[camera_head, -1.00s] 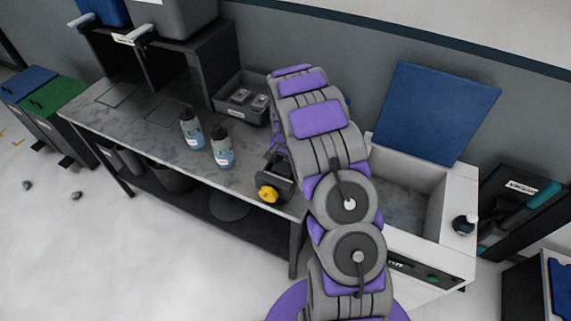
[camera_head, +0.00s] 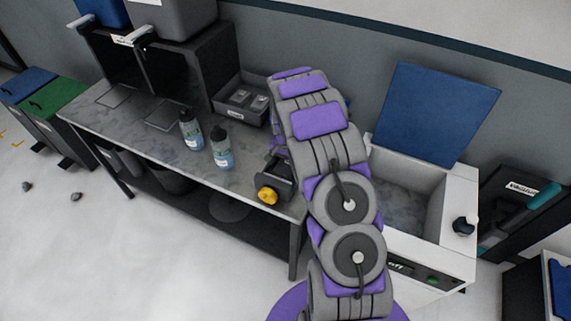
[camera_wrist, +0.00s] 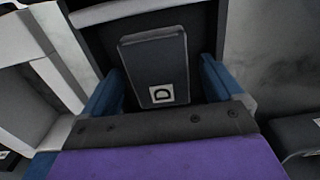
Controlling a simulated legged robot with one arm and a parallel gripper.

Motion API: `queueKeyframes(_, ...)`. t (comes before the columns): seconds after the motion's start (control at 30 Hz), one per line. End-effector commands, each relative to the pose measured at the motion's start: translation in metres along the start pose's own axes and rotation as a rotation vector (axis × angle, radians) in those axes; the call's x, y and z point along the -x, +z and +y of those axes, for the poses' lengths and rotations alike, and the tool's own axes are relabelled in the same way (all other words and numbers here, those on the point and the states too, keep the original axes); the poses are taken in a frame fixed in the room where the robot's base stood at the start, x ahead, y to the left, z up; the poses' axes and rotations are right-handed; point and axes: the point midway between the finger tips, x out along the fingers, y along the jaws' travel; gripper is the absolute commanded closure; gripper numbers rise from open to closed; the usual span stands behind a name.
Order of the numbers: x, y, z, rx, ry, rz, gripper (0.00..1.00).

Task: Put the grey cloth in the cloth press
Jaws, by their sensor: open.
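The cloth press (camera_head: 458,195) is a white box at the right with its blue lid (camera_head: 435,110) raised. Its inside looks mottled grey, and part of it is behind my arm. I cannot make out a grey cloth for certain in either view. My gripper (camera_wrist: 160,85) is open in the wrist view, with a blue finger on each side. A dark block marked D (camera_wrist: 158,65) shows between the fingers; I cannot tell whether they touch it. In the head view my arm hides most of the gripper, left of the press.
The grey worktop (camera_head: 120,125) holds two bottles (camera_head: 222,150), a grey tray (camera_head: 240,105) and a dark device with a yellow knob (camera_head: 268,195). Blue and green bins stand at far left.

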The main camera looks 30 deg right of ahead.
Motion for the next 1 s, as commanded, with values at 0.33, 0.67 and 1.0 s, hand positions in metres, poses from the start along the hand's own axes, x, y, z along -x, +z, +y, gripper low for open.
queueKeyframes(0.33,0.050,-0.001,-0.001,0.001,-0.004,0.006,0.06)
queueKeyframes(0.67,0.111,-0.001,-0.001,0.001,-0.003,0.005,0.06)
queueKeyframes(1.0,0.170,0.042,0.013,0.099,0.019,-0.001,0.06)
